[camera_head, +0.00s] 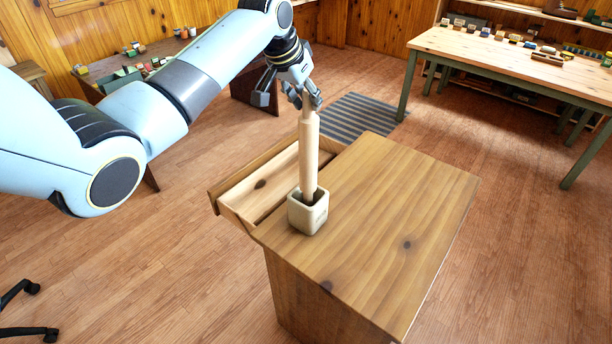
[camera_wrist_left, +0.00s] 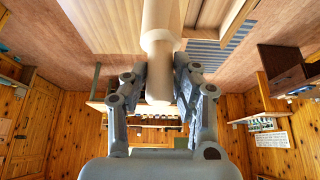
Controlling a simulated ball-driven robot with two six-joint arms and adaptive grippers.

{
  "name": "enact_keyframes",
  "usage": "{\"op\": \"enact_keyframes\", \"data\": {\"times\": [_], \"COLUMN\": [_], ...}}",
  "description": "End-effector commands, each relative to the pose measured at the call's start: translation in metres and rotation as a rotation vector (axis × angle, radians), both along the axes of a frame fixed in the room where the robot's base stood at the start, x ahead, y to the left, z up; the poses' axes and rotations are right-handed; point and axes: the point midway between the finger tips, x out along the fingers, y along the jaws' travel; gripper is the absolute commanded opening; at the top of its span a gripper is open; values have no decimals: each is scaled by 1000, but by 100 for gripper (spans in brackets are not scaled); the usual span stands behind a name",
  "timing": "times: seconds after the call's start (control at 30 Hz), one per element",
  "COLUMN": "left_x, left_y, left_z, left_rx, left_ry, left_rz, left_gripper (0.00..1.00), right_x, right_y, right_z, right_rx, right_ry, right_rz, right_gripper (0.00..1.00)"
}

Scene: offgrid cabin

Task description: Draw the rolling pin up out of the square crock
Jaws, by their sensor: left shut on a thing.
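The wooden rolling pin (camera_head: 308,155) stands upright with its lower end inside the square crock (camera_head: 308,214). The crock is cream-coloured and sits on the wooden cabinet top near its left edge. My left gripper (camera_head: 308,101) is shut on the rolling pin's upper handle. In the left wrist view the fingers (camera_wrist_left: 158,85) press the handle from both sides, and the pin's body (camera_wrist_left: 161,18) runs away from them. The pin's lower end is hidden by the crock's walls. My right gripper is not in view.
The crock stands on a wooden cabinet (camera_head: 385,235), with an open drawer (camera_head: 262,185) at its left side. A long table (camera_head: 480,48) with small items stands at the upper right. A striped rug (camera_head: 350,116) lies behind the cabinet. The cabinet top right of the crock is clear.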

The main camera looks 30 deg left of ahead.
Motion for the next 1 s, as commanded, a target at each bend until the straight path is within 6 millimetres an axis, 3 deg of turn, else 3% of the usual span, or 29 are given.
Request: {"op": "enact_keyframes", "data": {"times": [0.73, 1.0], "left_x": [1, 0], "left_y": [0, 0], "left_z": [31, 33], "left_rx": [1, 1], "left_ry": [-3, -2], "left_rz": [0, 0], "left_gripper": [0, 0], "right_x": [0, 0], "right_y": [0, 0], "right_z": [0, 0], "right_rx": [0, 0], "right_ry": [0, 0], "right_rz": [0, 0], "right_gripper": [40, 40]}}
